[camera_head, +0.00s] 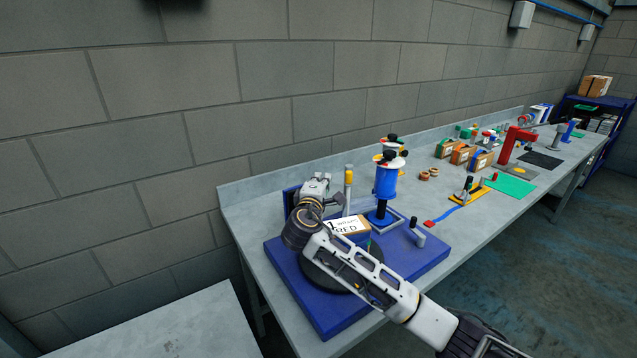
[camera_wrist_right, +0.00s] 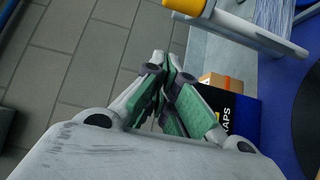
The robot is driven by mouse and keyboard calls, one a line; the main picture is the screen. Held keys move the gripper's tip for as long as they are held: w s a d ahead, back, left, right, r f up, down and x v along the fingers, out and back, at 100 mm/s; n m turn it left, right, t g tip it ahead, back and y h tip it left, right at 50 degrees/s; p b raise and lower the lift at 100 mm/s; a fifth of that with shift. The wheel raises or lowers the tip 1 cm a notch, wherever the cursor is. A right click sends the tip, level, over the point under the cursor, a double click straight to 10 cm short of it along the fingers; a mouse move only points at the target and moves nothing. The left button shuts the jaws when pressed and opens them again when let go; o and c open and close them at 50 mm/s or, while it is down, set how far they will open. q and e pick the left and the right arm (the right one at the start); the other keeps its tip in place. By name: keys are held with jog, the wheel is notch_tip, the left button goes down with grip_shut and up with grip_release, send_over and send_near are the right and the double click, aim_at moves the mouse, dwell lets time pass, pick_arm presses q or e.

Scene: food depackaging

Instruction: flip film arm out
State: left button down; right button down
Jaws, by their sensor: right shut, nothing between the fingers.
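A slim grey post with a yellow top (camera_head: 348,180) stands on the blue machine base (camera_head: 400,262), just right of my right gripper (camera_head: 320,182). Which piece is the film arm I cannot tell for sure. In the right wrist view a grey bar with a yellow end (camera_wrist_right: 188,6) crosses the top, apart from the fingers. My right gripper (camera_wrist_right: 166,68) is shut and empty there. A carton with a white label reading RED (camera_head: 350,226) sits on the black turntable (camera_head: 325,272), partly hidden by my right arm. My left gripper is not in view.
A blue film-roll post (camera_head: 387,182) stands behind the turntable. Several cartons, a red stand (camera_head: 512,145) and a green mat (camera_head: 510,185) lie farther along the bench. The wall is close behind.

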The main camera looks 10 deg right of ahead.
aim_at(349, 173)
jog(key=shift+s+d+p, duration=0.2)
jog(key=shift+d+p, duration=0.05)
jog(key=shift+d, duration=0.6)
jog(key=shift+s+d+p, duration=0.2)
jog(key=shift+d+p, duration=0.05)
jog(key=shift+d, duration=0.6)
